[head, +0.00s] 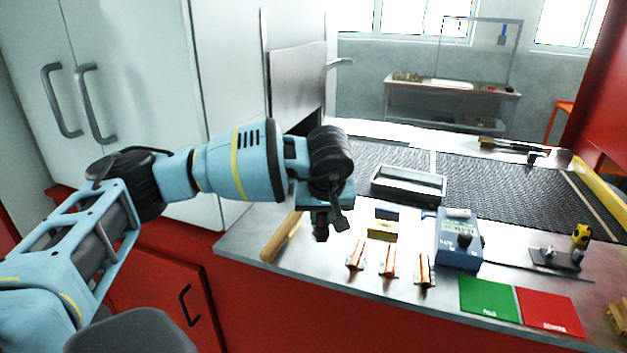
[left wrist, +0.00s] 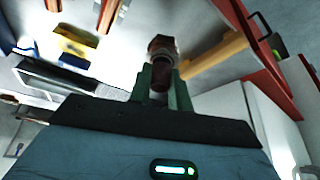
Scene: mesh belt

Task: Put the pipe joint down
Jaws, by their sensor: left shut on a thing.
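My left gripper (head: 322,212) hangs over the near left part of the metal counter (head: 240,240). In the left wrist view, the left gripper (left wrist: 160,75) is shut on the pipe joint (left wrist: 162,46), a brownish metal piece with a wider nut-like end beyond the fingertips. In the head view the fingers and the held piece are dark and hard to tell apart. I cannot tell for sure how high above the counter the joint is. A green mat (head: 488,298) and a red mat (head: 550,312) lie side by side at the counter's front right. My right gripper is out of view.
A wooden bar (head: 281,238) lies left of the gripper. Several copper-coloured pieces (head: 388,261), a yellow block (head: 382,235) and a blue box (head: 459,240) stand to the right. A grey tray (head: 408,187) sits by the mesh belt (head: 490,187). Cabinets (head: 130,80) border the left.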

